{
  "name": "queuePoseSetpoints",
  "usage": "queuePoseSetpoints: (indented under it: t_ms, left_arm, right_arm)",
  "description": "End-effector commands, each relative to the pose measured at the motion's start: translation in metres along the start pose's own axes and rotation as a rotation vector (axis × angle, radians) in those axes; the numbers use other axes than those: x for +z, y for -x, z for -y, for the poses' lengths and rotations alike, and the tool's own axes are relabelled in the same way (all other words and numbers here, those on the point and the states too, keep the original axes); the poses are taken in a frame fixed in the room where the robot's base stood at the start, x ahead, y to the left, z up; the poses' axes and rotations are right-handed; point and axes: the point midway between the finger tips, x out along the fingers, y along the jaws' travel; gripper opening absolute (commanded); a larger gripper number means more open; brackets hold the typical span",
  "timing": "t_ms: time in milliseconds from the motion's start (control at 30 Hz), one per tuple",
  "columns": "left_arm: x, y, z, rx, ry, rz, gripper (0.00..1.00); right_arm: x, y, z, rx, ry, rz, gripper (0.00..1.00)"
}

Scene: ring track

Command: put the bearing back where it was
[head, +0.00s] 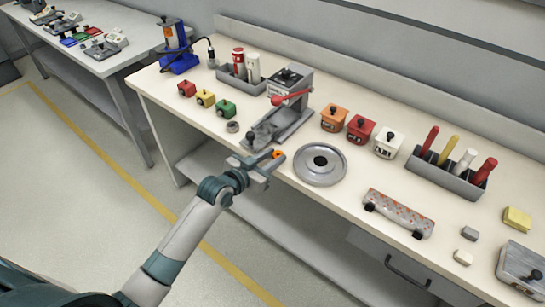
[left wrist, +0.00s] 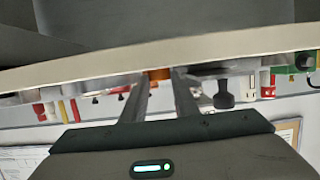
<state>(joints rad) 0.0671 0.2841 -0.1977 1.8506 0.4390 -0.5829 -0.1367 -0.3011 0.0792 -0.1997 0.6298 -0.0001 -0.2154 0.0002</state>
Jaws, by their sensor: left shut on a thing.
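My left gripper (head: 268,164) is at the table's front edge, left of the round grey dish. It is shut on a small orange piece (head: 278,154). In the left wrist view the orange piece (left wrist: 159,74) sits between the two fingertips. Its shape is too small to make out, and I cannot tell if it is the bearing. A small grey ring (head: 232,127), which looks like a bearing, lies on the table behind the gripper, near the green block. My right gripper is not in view.
Close by stand the round grey dish (head: 320,165) and a grey press with a red lever (head: 290,98). Red, yellow and green (head: 225,108) knobbed blocks stand to the left. Lidded boxes (head: 360,129) and a grey tool rack (head: 445,178) stand to the right.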

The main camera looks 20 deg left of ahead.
Motion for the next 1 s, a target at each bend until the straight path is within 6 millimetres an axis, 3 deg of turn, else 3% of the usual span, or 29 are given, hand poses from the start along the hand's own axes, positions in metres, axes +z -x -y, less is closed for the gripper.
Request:
queuePoseSetpoints:
  t_ms: [33,100,567,767,1000]
  left_arm:
    - [0.0,0.0,0.0,0.0,0.0,0.0,0.34]
    - [0.0,0.0,0.0,0.0,0.0,0.0,0.46]
    - [-0.001,0.004,0.0,0.0,0.0,0.002,0.46]
    - [-0.001,0.024,0.0,0.0,0.0,0.001,0.46]
    - [0.0,0.066,0.0,0.0,-0.002,0.001,0.46]
  right_arm:
    - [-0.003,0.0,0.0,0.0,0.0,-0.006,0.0]
    - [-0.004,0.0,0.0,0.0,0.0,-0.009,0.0]
    - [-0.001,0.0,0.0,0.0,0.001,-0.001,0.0]
    - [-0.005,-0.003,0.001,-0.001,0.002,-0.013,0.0]
    - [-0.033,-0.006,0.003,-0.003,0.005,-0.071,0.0]
